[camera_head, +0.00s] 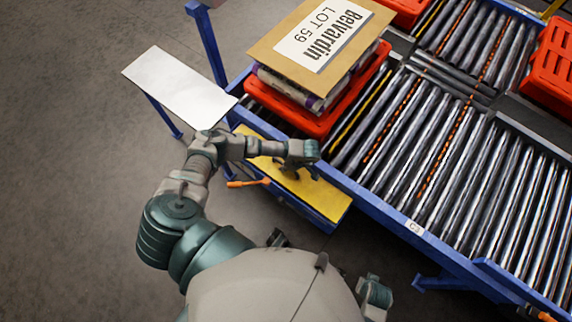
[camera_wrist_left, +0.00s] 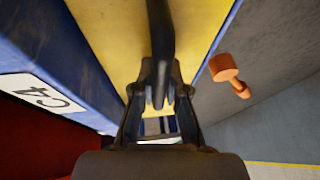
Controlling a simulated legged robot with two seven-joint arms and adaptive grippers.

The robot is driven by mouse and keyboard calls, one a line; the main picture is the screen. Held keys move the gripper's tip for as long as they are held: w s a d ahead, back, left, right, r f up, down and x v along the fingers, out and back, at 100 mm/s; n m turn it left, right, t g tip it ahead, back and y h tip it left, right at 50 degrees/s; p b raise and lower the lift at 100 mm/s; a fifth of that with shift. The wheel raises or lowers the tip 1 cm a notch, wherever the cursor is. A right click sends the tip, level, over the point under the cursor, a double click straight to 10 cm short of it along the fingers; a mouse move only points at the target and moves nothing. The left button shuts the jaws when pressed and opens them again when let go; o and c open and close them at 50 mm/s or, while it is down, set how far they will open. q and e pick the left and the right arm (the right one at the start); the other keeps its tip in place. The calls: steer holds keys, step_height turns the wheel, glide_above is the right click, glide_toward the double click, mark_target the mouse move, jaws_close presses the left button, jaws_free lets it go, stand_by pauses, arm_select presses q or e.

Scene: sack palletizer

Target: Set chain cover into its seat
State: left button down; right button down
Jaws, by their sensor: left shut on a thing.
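The chain cover appears to be the long yellow plate (camera_head: 318,190) along the blue side frame of the conveyor, partly hidden by my left arm. It also shows in the wrist view (camera_wrist_left: 108,28), with a dark bar-like handle (camera_wrist_left: 160,40) over it. My left gripper (camera_head: 290,172) is above the plate, and in the wrist view its fingers (camera_wrist_left: 160,98) are shut on the dark handle. I cannot tell whether the plate sits flush in the blue frame or slightly above it.
An orange lever (camera_head: 248,183) sticks out from the blue frame and shows in the wrist view (camera_wrist_left: 229,75). A red tray (camera_head: 318,122) with stacked sacks (camera_head: 322,38) stands on the roller conveyor (camera_head: 440,150). A pale panel (camera_head: 180,87) stands left. The floor at left is clear.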

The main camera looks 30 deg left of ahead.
arm_select(q)
steer(key=shift+a+f, duration=0.25)
steer(key=shift+f, duration=0.3)
steer(key=c, duration=1.1)
jaws_free()
steer(key=shift+d+r, duration=0.1)
steer(key=v, duration=1.2)
steer(key=shift+d, duration=0.1)
